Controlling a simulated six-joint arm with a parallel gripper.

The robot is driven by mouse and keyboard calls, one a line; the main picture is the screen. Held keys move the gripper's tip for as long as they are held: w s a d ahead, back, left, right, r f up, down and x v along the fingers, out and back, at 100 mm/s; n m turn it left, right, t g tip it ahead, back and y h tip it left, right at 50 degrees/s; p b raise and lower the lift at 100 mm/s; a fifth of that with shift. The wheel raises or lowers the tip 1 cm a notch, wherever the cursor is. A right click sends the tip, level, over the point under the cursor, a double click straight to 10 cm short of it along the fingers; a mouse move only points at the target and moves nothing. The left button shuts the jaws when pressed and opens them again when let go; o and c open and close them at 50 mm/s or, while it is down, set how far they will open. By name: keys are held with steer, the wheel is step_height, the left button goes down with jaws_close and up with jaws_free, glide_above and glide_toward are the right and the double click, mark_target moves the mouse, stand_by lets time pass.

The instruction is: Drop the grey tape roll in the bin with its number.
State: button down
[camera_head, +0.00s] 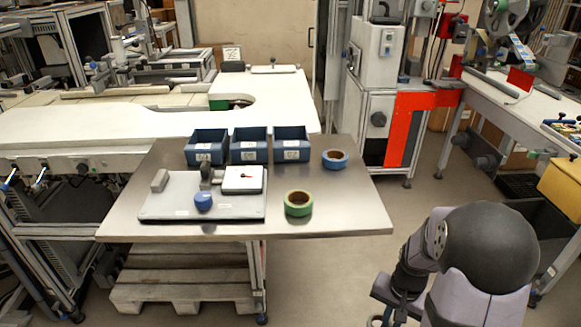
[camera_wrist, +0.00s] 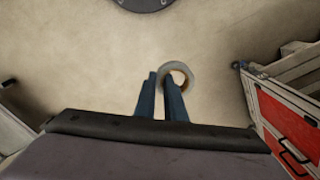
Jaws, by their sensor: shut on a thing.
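My gripper (camera_wrist: 160,82) is shut on the grey tape roll (camera_wrist: 188,72), seen at its fingertips in the wrist view. The fingers hold the roll at its left side, above the bare floor. In the head view my gripper (camera_head: 388,308) is low at the right, off the table's right front edge; part of a ring shows at the bottom edge there. Three blue bins, left (camera_head: 205,147), middle (camera_head: 249,146) and right (camera_head: 292,144), stand in a row at the back of the steel table. Each has a white label, too small to read. No number is readable on the roll.
A blue tape roll (camera_head: 335,159) lies right of the bins. A green tape roll (camera_head: 298,203) lies near the front edge of the steel table (camera_head: 345,205). A grey board (camera_head: 170,205) holds a white-topped device (camera_head: 243,179) and a blue round piece (camera_head: 203,201) before the bins.

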steer(key=w+d+r+m+p, duration=0.1)
steer(key=d+r+m+p, duration=0.1)
steer(key=d+r+p, duration=0.4)
steer(key=w+d+r+m+p, duration=0.1)
steer(key=w+r+m+p, duration=0.1)
steer(key=r+p, duration=0.7)
steer(key=w+a+r+m+p, duration=0.3)
steer(key=w+r+p, duration=0.6)
steer(key=r, duration=0.5)
step_height(320, 180, up, 24)
steer(key=m+p, duration=0.4)
steer(key=p, duration=0.9)
glide_above(305, 146)
step_height(305, 146, down, 10)
steer(key=p, duration=0.3)
steer(key=shift+r+p, duration=0.1)
steer(key=shift+p, duration=0.3)
